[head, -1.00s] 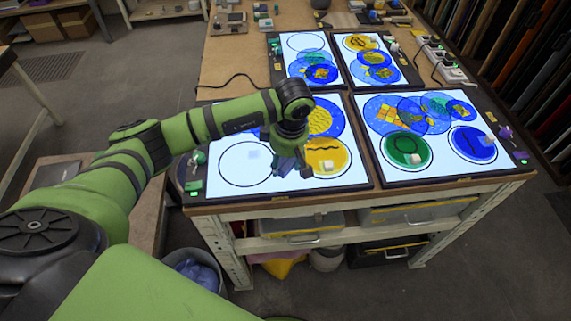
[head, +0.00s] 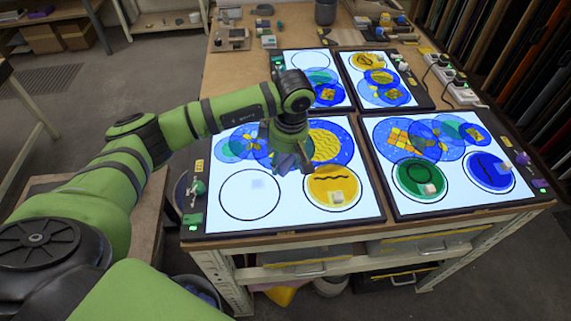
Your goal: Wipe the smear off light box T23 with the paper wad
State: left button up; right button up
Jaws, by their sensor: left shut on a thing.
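The front left light box (head: 222,206) is lit, with a faint bluish-grey smear (head: 258,184) inside its empty black circle. I cannot read T23 on any box. My left gripper (head: 291,168) points down over this box, right of the smear and up-left of the yellow disc (head: 320,185). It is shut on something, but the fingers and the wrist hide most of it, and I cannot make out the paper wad. The gripper's height above the glass is unclear. My right gripper is not in view.
A small pale block (head: 337,198) sits on the yellow disc. The front right light box (head: 450,206) and two back boxes (head: 318,57) (head: 385,58) carry coloured discs. A green-topped piece (head: 198,188) stands at the left frame. Power strips (head: 455,88) lie at right.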

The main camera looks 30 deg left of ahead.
pick_arm(q)
jog(key=r, duration=0.1)
jog(key=s+r+p, duration=0.1)
jog(key=r, duration=0.1)
jog(key=shift+d, duration=0.15)
jog(key=shift+w+r, duration=0.1)
jog(key=shift+r, duration=0.25)
jog(key=shift+w+r+p, duration=0.2)
jog(key=shift+r+p, duration=0.45)
jog(key=shift+r, duration=0.05)
jog(key=shift+s+r, duration=0.15)
jog(key=shift+r, duration=0.4)
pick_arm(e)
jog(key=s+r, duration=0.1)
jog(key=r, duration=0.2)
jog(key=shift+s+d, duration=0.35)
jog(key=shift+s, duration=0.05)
pick_arm(q)
jog(key=shift+f, duration=0.1)
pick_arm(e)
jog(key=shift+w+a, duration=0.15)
